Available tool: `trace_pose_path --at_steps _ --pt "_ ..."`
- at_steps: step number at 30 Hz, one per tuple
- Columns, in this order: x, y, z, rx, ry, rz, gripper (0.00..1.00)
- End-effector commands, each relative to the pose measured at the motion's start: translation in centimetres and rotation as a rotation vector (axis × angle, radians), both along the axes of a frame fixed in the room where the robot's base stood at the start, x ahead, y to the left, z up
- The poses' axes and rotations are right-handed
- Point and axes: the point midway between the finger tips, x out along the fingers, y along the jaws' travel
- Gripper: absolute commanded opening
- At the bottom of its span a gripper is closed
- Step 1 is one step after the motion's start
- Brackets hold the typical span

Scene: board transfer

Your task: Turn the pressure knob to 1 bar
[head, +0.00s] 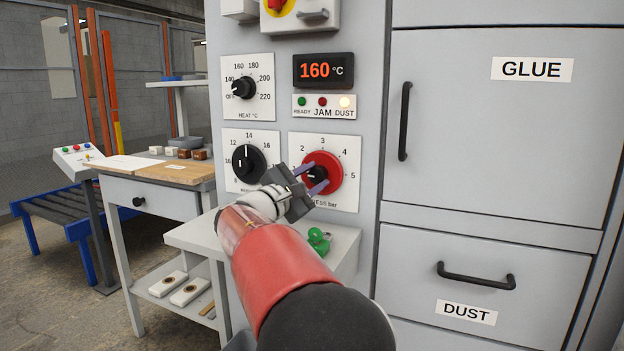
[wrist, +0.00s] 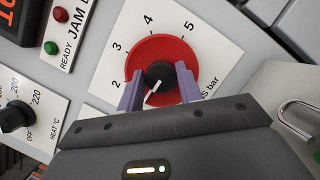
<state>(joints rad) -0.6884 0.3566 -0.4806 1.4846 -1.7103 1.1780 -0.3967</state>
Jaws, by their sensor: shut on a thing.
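The pressure knob is a red dial (head: 333,172) with a black centre grip, on a white plate marked "bar" on the machine's front. My gripper (head: 310,178) reaches it from the front. In the wrist view, its two purple fingers (wrist: 158,78) stand on either side of the black centre (wrist: 160,72) and are shut on it, with the red disc (wrist: 158,46) behind. The white pointer line runs to the lower left there, past the 2, on the side away from 3. In the head view it points left. The numeral 1 is hidden by my gripper.
The heat knob (head: 243,87) is above left, and another black knob (head: 248,162) is close left of my gripper. A display (head: 323,70) reads 160 °C. The DUST lamp (head: 345,102) is lit. A green padlock-like item (head: 318,240) lies on the shelf below.

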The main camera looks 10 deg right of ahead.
Motion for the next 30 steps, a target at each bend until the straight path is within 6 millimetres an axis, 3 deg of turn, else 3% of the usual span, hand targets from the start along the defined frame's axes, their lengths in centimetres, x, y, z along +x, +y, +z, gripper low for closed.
trace_pose_path --at_steps 19,20,24,30 --pt "0.01 0.0 -0.14 -0.043 0.033 0.0 0.12" --pt "0.01 0.0 -0.14 -0.043 0.033 0.0 0.36" --pt "0.02 0.0 -0.11 -0.043 0.033 0.0 0.55" --pt "0.01 -0.01 -0.06 -0.042 0.032 0.001 0.57"
